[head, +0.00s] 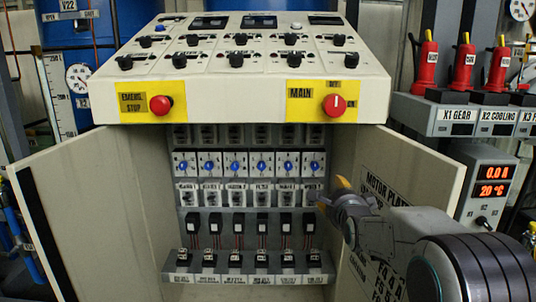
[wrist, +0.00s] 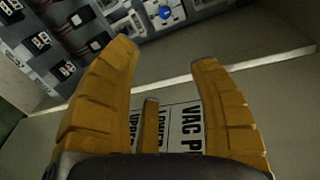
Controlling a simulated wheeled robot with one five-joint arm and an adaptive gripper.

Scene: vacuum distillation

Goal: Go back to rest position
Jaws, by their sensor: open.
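My gripper (head: 338,194) is in front of the open control cabinet (head: 238,75), near the inner side of its right door. In the wrist view my gripper (wrist: 165,55) shows yellow-orange fingers spread apart with nothing between them. The right door (head: 418,205) is open and carries a motor plate text, partly hidden by my arm. The left door (head: 100,215) is open too.
Inside the cabinet are rows of breakers and blue knobs (head: 236,166). A red emergency stop (head: 160,105) and a red main switch (head: 334,104) sit on the front. Red levers (head: 463,65) and a display box (head: 488,182) stand at the right.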

